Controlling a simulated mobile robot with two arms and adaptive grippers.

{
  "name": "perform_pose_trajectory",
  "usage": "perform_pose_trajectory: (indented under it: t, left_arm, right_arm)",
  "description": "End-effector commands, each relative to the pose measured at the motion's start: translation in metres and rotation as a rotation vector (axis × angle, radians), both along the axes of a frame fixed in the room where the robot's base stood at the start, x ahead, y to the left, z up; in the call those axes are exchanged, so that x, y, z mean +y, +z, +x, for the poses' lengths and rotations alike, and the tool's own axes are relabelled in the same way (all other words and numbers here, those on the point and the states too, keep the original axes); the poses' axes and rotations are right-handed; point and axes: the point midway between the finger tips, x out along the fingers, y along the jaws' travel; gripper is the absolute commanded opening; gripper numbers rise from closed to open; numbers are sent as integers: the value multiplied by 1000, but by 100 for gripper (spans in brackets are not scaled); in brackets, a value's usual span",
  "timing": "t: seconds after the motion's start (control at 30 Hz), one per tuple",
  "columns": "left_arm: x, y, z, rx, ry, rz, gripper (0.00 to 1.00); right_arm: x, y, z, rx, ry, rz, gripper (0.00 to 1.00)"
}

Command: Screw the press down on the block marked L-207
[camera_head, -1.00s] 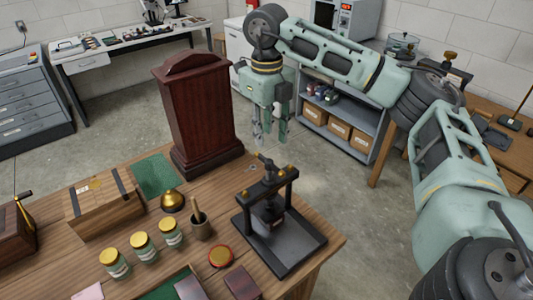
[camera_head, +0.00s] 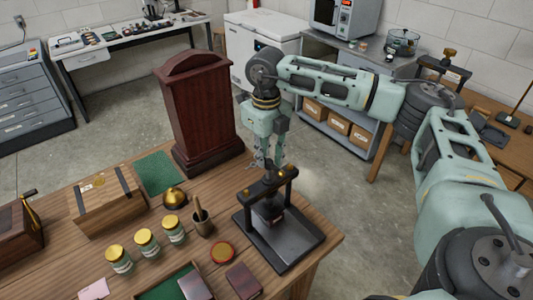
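A black screw press (camera_head: 245,225) stands on the near wooden table, close to its right end. Its crossbar has brass caps, and a dark reddish block (camera_head: 271,214) sits between its posts; I cannot read a marking on it. My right gripper (camera_head: 265,164) points down at the top of the press, with its fingers apart. The press's handle is largely hidden by the fingers, and I cannot tell whether they touch it. A second black press (camera_head: 446,66) with a brass knob stands on the back right table. My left gripper is out of view.
A tall dark-red wooden case (camera_head: 200,110) stands just left of the gripper.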

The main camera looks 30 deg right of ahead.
Motion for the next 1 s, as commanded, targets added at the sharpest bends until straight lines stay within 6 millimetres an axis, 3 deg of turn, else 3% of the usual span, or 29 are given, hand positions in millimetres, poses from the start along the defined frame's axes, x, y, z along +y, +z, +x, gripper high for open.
perform_pose_trajectory:
  t: [0.17,1.0]
  left_arm:
    - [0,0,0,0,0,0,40]
    - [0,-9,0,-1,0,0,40]
  right_arm:
    - [-2,0,0,0,-2,-4,0]
    - [-5,0,1,-2,-107,-7,0]
